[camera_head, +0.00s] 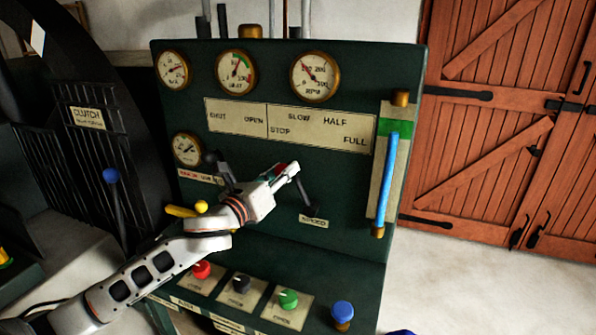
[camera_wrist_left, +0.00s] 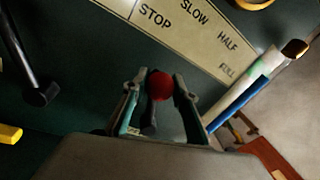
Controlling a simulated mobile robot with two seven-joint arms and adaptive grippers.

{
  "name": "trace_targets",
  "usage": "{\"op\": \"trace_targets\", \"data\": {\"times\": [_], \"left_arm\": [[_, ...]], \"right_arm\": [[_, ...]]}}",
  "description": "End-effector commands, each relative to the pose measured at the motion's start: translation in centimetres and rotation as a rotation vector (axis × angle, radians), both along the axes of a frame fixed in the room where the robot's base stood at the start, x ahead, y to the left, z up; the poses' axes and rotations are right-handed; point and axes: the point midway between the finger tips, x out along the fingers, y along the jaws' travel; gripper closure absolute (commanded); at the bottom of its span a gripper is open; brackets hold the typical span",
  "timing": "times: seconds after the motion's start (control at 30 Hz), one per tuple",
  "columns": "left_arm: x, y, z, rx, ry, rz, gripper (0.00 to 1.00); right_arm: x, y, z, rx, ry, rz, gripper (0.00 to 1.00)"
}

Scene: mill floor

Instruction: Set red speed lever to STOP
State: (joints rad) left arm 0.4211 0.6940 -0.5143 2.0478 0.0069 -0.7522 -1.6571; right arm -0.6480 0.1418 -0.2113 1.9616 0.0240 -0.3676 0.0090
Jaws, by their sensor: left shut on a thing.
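The red speed lever's knob (camera_wrist_left: 160,86) sits between the fingers of my left gripper (camera_wrist_left: 160,98) in the left wrist view. In the head view the left gripper (camera_head: 285,172) is in front of the green panel and mostly hides the knob. The lever's dark shaft (camera_head: 307,197) slopes down right from the gripper towards the SPEED label (camera_head: 313,221). The scale plate (camera_head: 318,130) above reads STOP, SLOW, HALF and FULL; the STOP mark (camera_wrist_left: 155,16) is above the knob in the wrist view. My left gripper is shut on the knob. My right gripper is out of view.
A black lever (camera_wrist_left: 40,92) is left of the gripper. A yellow handle (camera_head: 182,211) shows near my left wrist. A blue-and-green sight tube (camera_head: 386,178) runs down the panel's right side. Below are red (camera_head: 201,269), black and green (camera_head: 288,299) knobs. Open floor lies right.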

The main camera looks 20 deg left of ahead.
Motion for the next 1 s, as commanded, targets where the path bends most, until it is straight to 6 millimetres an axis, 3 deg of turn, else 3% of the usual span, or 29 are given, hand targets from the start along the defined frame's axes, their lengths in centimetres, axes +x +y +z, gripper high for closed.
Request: {"op": "trace_targets", "data": {"times": [0.27,0.63,0.67,0.73,1.0], "left_arm": [[0.0,2.5,-2.0,-0.222,0.012,-0.001,1.00],[0.1,2.9,-2.1,-0.252,0.014,-0.002,1.00],[0.1,2.9,-2.1,-0.252,0.014,-0.002,0.70],[0.1,2.9,-2.1,-0.251,0.014,-0.002,0.55],[0.1,2.8,-2.0,-0.251,0.011,-0.003,0.55]], "right_arm": [[0.0,0.1,-0.3,0.001,0.001,0.002,0.60],[0.0,0.3,-0.3,0.005,0.001,-0.001,0.60],[0.0,0.3,-0.3,0.005,0.001,-0.001,0.60],[0.0,0.2,-0.3,0.005,0.001,-0.001,0.60],[-0.1,0.1,-0.3,0.003,0.002,-0.001,0.60]]}}
